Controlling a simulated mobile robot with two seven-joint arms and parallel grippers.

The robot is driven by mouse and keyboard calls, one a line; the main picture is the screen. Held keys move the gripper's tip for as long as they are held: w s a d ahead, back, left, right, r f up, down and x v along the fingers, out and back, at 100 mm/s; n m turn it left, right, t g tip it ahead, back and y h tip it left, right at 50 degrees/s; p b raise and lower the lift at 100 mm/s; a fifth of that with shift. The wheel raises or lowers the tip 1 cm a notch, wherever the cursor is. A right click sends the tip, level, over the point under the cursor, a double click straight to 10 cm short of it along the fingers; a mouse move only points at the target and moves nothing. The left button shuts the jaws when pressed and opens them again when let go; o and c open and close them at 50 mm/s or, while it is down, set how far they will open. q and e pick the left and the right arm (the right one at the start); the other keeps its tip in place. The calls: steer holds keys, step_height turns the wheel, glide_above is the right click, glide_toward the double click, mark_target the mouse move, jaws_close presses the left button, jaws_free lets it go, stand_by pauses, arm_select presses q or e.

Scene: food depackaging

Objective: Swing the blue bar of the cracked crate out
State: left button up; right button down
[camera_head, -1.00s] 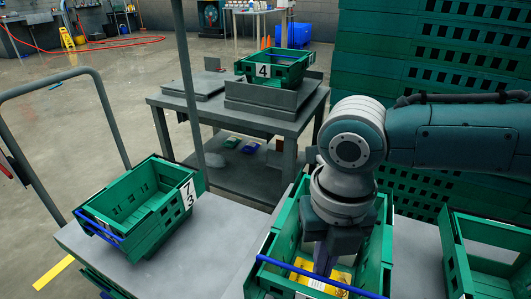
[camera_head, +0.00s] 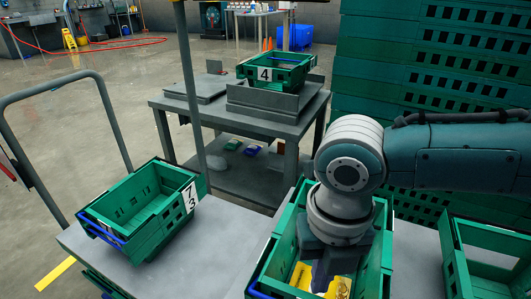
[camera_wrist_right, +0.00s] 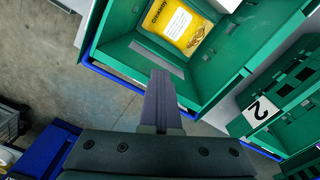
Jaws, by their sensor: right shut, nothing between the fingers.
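A green crate (camera_head: 283,240) stands on the grey table at the bottom centre, with yellow packs (camera_head: 301,276) inside. I cannot make out a crack in it. A piece of its blue bar (camera_head: 257,293) shows low at its near left corner. In the right wrist view the blue bar (camera_wrist_right: 135,87) runs along the outside of the crate's wall (camera_wrist_right: 118,55), and a yellow pack (camera_wrist_right: 178,22) lies inside. My right gripper (camera_head: 320,274) points down at the crate's near end. It is shut and empty; its fingers (camera_wrist_right: 159,78) overlap the crate's edge in the wrist view. My left gripper is out of view.
A crate marked 73 (camera_head: 150,205) with a blue bar stands at the left. Another green crate (camera_head: 470,262) is at the right. A crate marked 4 (camera_head: 285,66) sits on the far table. Tall crate stacks (camera_head: 440,60) rise behind my right arm.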

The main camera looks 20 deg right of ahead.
steer(key=shift+s+r, duration=0.1)
step_height(320, 180, up, 8)
steer(key=p, duration=0.7)
steer(key=shift+w+d+p, duration=0.3)
steer(key=shift+w+d, duration=0.05)
